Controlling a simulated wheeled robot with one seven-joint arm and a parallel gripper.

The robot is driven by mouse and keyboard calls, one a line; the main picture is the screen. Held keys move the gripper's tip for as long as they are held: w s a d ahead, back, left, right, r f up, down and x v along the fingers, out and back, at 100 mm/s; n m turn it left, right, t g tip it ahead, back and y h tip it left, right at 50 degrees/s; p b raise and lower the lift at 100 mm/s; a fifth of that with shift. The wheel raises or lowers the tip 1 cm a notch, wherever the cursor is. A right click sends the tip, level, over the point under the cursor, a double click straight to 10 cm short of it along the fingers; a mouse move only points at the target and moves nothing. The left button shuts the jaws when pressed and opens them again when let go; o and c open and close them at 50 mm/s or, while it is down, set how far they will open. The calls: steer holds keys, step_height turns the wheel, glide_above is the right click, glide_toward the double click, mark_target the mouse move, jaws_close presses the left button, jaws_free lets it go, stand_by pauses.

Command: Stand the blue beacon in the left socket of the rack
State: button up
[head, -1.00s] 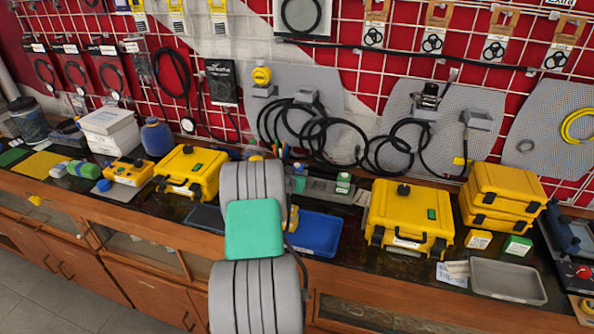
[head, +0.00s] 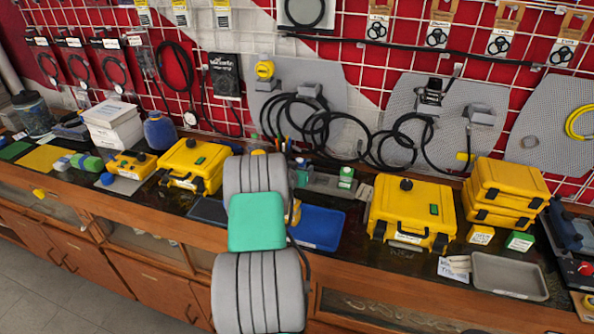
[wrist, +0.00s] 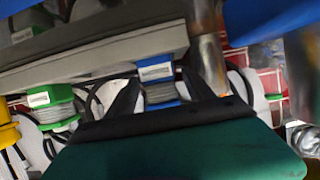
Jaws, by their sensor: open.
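The blue beacon (wrist: 157,72), with a white label and a grey middle, shows in the wrist view between the two black fingers of my gripper (wrist: 160,100). The jaws are open, with a finger on either side of it. It is against the long grey rack (wrist: 110,48); how deep it sits in a socket I cannot tell. In the head view my own arm hides the gripper and the blue beacon. The grey rack (head: 321,184) shows there just right of my arm. A green beacon (wrist: 50,97) is at the rack, left of the blue one in the wrist view.
A blue tray (head: 320,230) lies in front of the rack. Yellow cases stand on the left (head: 195,165) and right (head: 410,212) of it. A grey tray (head: 509,277) is farther right. Black cables hang on the wall panel behind.

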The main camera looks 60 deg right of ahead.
steer(key=b+v, duration=0.3)
steer(key=v, duration=0.9)
steer(key=w+a+r+n+t+y, duration=0.3)
steer(key=w+a, duration=0.8)
steer(key=a, duration=0.2)
steer(key=w+a+r+n+t+y, duration=0.1)
steer(key=w+a+n+y, duration=0.15)
steer(key=a, duration=0.75)
steer(key=w+a+r+n+y, duration=0.1)
steer(key=a+r+n+y, duration=0.15)
steer(key=a, duration=0.65)
steer(key=s+a+n+g+y, duration=0.1)
steer(key=s+a+n, duration=0.3)
steer(key=a, duration=0.7)
steer(key=s+a+n+g+y, duration=0.1)
steer(key=s+a+n+y, duration=0.3)
steer(key=s+a, duration=0.3)
steer(key=a, duration=0.5)
steer(key=shift+s+a, duration=0.2)
steer(key=shift+s, duration=0.05)
steer(key=shift+r, duration=0.1)
